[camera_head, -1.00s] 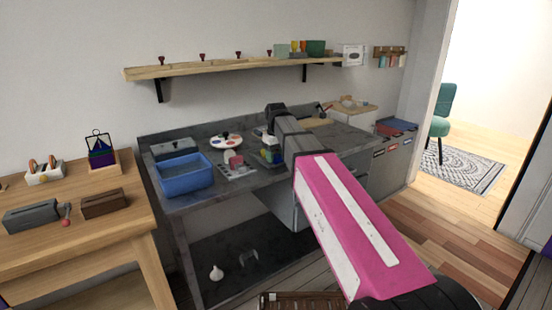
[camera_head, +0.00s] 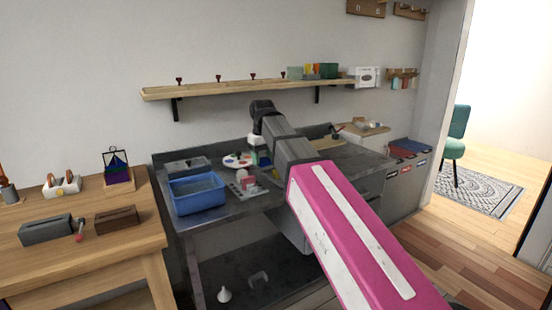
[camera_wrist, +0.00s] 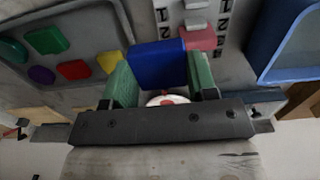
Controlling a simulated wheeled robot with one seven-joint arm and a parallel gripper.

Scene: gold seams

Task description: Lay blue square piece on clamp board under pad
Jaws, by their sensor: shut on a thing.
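My gripper (camera_wrist: 153,88), with green fingers, is shut on the blue square piece (camera_wrist: 158,64) and holds it upright. In the head view my gripper (camera_head: 259,156) is over the grey workbench, partly hidden by my arm; the blue piece cannot be made out there. The clamp board (camera_head: 243,184), a light board with a pink block on it, lies just left of and nearer than my gripper. In the wrist view, the board (camera_wrist: 228,12) shows number marks, and the pink block (camera_wrist: 201,39) appears beside the blue piece. Whether it is the pad is unclear.
A blue bin (camera_head: 197,193) stands left of the board. A round white palette (camera_head: 237,160) lies behind it. In the wrist view a grey tray (camera_wrist: 90,45) holds several coloured pieces. A wooden shelf (camera_head: 245,84) runs above the bench. A wooden table (camera_head: 90,262) stands at left.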

